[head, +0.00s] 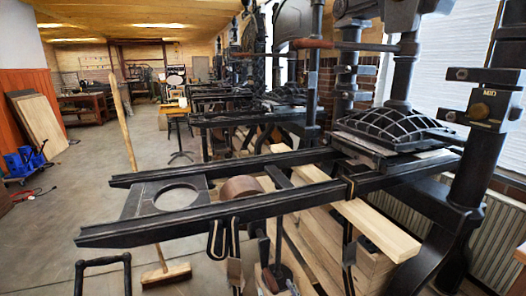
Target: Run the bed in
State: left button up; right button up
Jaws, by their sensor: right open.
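The hand press stands in front of me, its two long dark rails (265,207) running from the left to the heavy ribbed platen (395,128) at the right. A flat dark plate with a round hole (140,201) lies between the rails at their left end. A brown drum (240,187) sits between the rails near the middle. A flat layer shows under the platen; I cannot tell whether it is the bed. My left gripper is out of view.
Pale timber beams (378,229) lie under and across the press. A broom (166,272) stands on the floor left of it. A black bent bar (103,261) is at the lower left. More presses stand behind; the concrete floor at left is open.

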pick_arm(q)
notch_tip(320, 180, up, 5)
jog(key=p, duration=0.4)
pick_arm(e)
jog(key=a+v, duration=0.1)
jog(key=v, duration=0.7)
jog(key=shift+s, duration=0.55)
jog(key=s+d+f+m+g+h+p, duration=0.1)
jog(key=s+d+f+g+h+p, duration=0.25)
jog(key=s+d+f, duration=0.5)
jog(key=s+d+f+m+g+h+p, duration=0.2)
jog(key=s+d+f+g+p, duration=0.25)
jog(key=s+f, duration=0.6)
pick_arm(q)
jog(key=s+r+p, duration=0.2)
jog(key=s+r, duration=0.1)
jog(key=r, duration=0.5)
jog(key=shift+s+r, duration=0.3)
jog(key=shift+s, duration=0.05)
pick_arm(e)
jog(key=s+d+f+g, duration=0.2)
jog(key=s+d+g, duration=0.2)
jog(key=s, duration=0.8)
jog(key=s+d+f+g+h, duration=0.1)
jog(key=s+d+f+g, duration=0.1)
jog(key=s, duration=1.1)
jog(key=d+g, duration=0.1)
jog(key=d, duration=0.1)
jog(key=shift+d+f+g, duration=0.15)
jog(key=shift+d+g, duration=0.25)
